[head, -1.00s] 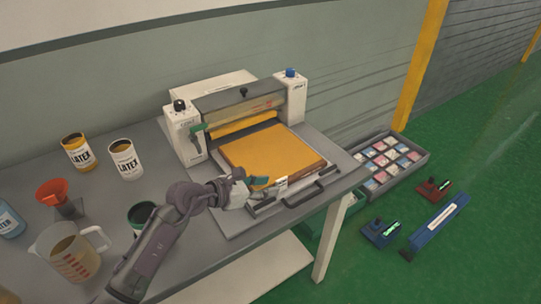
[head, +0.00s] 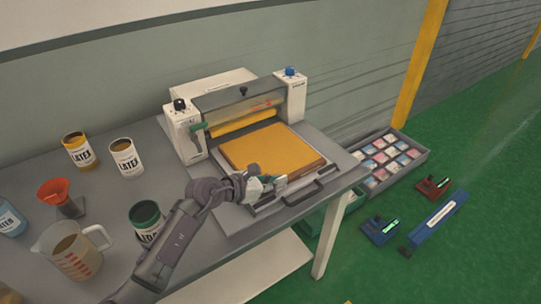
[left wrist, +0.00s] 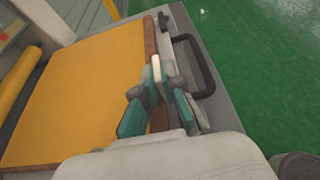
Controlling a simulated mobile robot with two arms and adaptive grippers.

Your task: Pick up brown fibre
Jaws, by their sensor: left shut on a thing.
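The brown fibre (head: 312,166) is a flat slab with a yellow-orange top and brown sides. It lies on the grey plate in front of the roller machine. My left gripper (head: 272,183) is at the slab's front edge, beside the plate's black handle. In the left wrist view, the teal and grey fingers (left wrist: 160,95) are shut at the brown edge of the fibre (left wrist: 150,38). The fingers hide part of that edge. The slab looks flat on the plate. My right gripper is not in view.
The roller machine (head: 240,105) stands behind the slab. Latex cans (head: 124,158), a red funnel (head: 54,190) and a measuring jug (head: 72,250) stand at the left on the table. A sample tray (head: 410,172) lies right of the table, with green floor beyond.

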